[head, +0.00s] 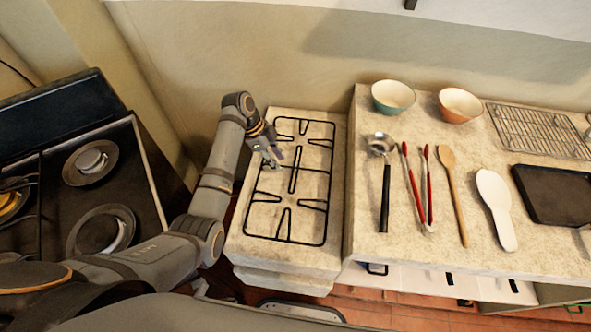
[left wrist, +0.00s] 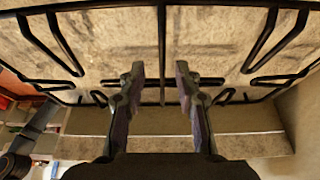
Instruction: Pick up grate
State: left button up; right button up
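A black wire grate (head: 327,172) lies flat on the small stone counter in the head view. My left gripper (head: 276,158) is over the grate's left side, near its middle. In the left wrist view the gripper (left wrist: 155,72) is open, with its two fingers spread on either side of a bar of the grate (left wrist: 162,45). I cannot tell whether the fingers touch the grate. My right gripper is not in view.
A stove (head: 150,190) stands at the left. The higher counter (head: 400,250) at the right holds a teal bowl (head: 393,96), an orange bowl (head: 460,105), a ladle (head: 384,190), red tongs (head: 428,190), a wooden spoon (head: 453,195), a wire rack (head: 540,130) and a black tray (head: 555,195).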

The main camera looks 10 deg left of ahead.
aim_at(284, 166)
pick_arm(q)
jog(key=x, duration=0.5)
jog(key=shift+w+d+r, duration=0.1)
jog(key=shift+w+d, duration=0.05)
jog(key=shift+d, duration=0.15)
jog(key=shift+c, duration=0.4)
grip_shut()
jog(key=shift+r, duration=0.15)
